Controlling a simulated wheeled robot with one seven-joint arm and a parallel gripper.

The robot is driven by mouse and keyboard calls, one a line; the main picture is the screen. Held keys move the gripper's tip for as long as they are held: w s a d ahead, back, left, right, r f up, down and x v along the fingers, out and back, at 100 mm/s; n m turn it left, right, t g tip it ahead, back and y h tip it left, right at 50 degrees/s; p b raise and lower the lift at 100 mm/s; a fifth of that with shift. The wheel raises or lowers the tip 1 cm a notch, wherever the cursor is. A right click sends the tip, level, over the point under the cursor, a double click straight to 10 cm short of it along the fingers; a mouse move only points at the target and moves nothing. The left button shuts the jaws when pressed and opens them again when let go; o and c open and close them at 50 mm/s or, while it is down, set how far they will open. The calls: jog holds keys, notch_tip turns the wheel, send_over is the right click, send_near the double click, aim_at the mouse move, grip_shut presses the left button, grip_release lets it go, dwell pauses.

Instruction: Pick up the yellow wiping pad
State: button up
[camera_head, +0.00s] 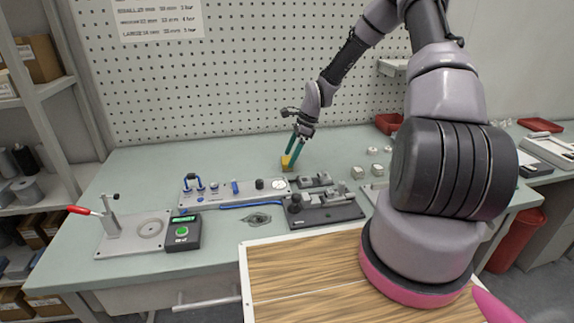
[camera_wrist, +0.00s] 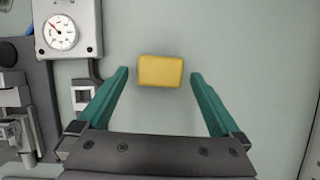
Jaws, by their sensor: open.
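The yellow wiping pad (camera_wrist: 161,71) lies on the pale green bench in the wrist view. It is a small rounded block, seen between and slightly beyond the tips of my gripper. My gripper (camera_wrist: 159,75) has two teal fingers spread apart, with a gap on each side of the pad. In the head view the pad (camera_head: 287,161) shows near the back of the bench, and my gripper (camera_head: 293,155) is right at it, fingers pointing down. One finger partly covers the pad there. Contact with the pad is not visible.
A fixture plate with a dial gauge (camera_wrist: 61,33) stands left of the pad, with dark clamps below it. In the head view a grey plate with a red-handled lever (camera_head: 125,243), a green-button box (camera_head: 183,233) and a red bin (camera_head: 388,123) share the bench (camera_head: 140,165).

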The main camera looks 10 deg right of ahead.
jog(key=shift+x, duration=1)
jog(key=c, duration=1.3)
notch_tip(320, 180, up, 10)
